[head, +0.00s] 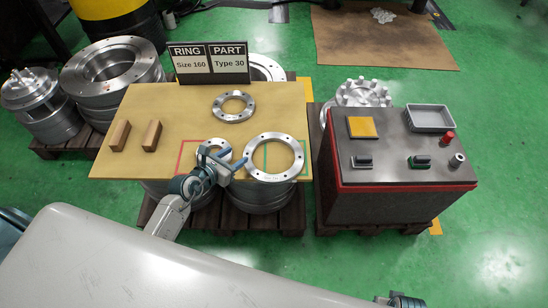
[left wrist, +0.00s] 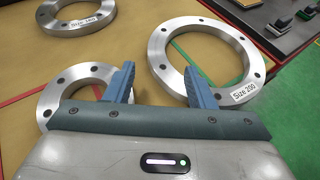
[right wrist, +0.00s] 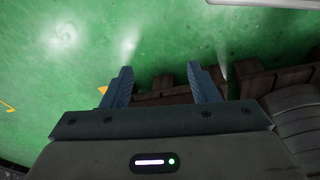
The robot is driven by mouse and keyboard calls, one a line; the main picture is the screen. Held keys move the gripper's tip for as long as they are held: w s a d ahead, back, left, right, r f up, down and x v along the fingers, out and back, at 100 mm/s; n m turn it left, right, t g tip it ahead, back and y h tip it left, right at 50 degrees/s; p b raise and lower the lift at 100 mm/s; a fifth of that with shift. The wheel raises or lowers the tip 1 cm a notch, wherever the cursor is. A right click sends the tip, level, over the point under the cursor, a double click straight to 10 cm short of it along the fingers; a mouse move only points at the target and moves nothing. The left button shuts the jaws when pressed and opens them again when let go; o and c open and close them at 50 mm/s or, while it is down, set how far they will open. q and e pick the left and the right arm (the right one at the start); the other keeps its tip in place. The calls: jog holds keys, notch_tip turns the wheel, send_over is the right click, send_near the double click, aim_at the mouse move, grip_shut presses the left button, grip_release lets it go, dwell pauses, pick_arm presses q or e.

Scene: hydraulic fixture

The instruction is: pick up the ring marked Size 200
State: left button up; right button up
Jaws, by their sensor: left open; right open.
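The Size 200 ring (head: 298,158) is a wide flat metal ring with bolt holes, lying on the right front of the tan tabletop. In the left wrist view its label reads Size 200 on the ring (left wrist: 244,91). My left gripper (head: 221,163) is open and empty, above the table between this ring and a smaller ring (head: 200,148). In the left wrist view the right finger of the gripper (left wrist: 158,78) overlaps the ring's near-left rim; contact cannot be told. My right gripper (right wrist: 159,72) is open and empty over the floor, away from the table.
Another labelled ring (head: 220,104) lies farther back. Two wooden blocks (head: 151,136) stand at the left. A sign (head: 208,63) reads Size 160, Type 30. Red and green outlines mark the tabletop. A control box (head: 400,150) stands to the right, across a narrow gap.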

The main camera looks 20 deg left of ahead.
aim_at(251, 146)
pick_arm(q)
jog(key=x, duration=0.4)
jog(key=shift+a+f+b+x, duration=0.15)
jog(key=shift+b+x, duration=0.2)
jog(key=shift+x, duration=0.95)
jog(key=shift+a+f+b+x, duration=0.15)
jog(key=shift+b+x, duration=0.15)
jog(key=shift+x, duration=1.05)
jog(key=shift+s+r, duration=0.1)
pick_arm(e)
jog(key=r, duration=0.2)
jog(key=w+r, duration=0.1)
jog(key=r, duration=0.1)
jog(key=shift+w+a+r, duration=0.15)
jog(key=shift+a+r, duration=0.05)
jog(key=shift+r, duration=0.15)
pick_arm(q)
jog(key=shift+c, duration=0.4)
grip_shut()
